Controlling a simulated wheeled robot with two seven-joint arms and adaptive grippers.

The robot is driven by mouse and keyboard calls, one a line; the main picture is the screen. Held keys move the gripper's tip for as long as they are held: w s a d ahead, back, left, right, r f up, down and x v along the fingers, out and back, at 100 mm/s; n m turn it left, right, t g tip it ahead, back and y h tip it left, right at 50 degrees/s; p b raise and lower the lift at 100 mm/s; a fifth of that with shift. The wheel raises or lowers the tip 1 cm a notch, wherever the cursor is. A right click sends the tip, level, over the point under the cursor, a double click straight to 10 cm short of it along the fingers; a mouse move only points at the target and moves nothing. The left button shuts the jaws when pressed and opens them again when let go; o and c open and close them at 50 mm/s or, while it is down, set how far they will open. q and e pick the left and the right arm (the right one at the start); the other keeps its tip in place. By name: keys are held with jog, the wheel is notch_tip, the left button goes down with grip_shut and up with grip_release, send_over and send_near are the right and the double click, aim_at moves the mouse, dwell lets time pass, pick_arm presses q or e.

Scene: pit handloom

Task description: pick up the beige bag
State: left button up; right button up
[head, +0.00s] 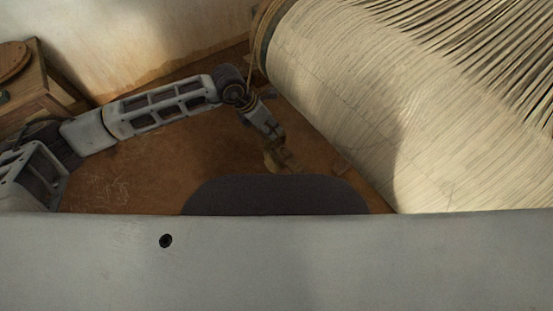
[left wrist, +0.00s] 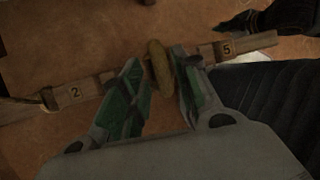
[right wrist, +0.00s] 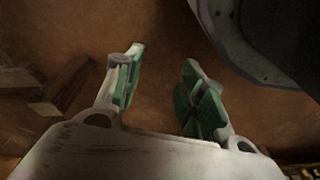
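The beige bag (left wrist: 160,68) is a small, narrow, tan-olive shape in the left wrist view. It lies between the fingertips of my left gripper (left wrist: 160,62), which is open, with a finger on each side. I cannot tell whether either finger touches it. In the head view my left gripper (head: 277,157) points down over the brown floor, low beside the loom; a tan patch at its tip may be the bag. My right gripper (right wrist: 160,65) is open and empty over brown floor; it is hidden in the head view.
A wooden strip with number tags 2 (left wrist: 75,92) and 5 (left wrist: 226,49) runs on both sides of the bag. The loom's roll of pale threads (head: 370,100) stands close to the right of my left arm. A wooden stand (head: 35,85) is at far left.

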aim_at(276, 134)
pick_arm(q)
jog(key=shift+f, duration=0.1)
jog(key=shift+d+f, duration=0.25)
jog(key=shift+f, duration=0.25)
jog(key=x, duration=0.3)
jog(key=shift+b, duration=0.3)
jog(key=shift+d+f, duration=0.1)
jog(key=shift+f, duration=0.2)
jog(key=shift+w+d+f, duration=0.1)
jog(key=shift+d+f, duration=0.05)
jog(key=shift+f, duration=0.2)
pick_arm(e)
jog(key=shift+w+a+r, duration=0.1)
jog(key=shift+a+r, duration=0.1)
jog(key=shift+r, duration=0.45)
jog(key=shift+w+a+r, duration=0.1)
jog(key=shift+a+r, duration=0.05)
jog(key=shift+r, duration=0.45)
jog(key=shift+s+f, duration=0.2)
jog(key=shift+s, duration=0.05)
pick_arm(q)
grip_shut()
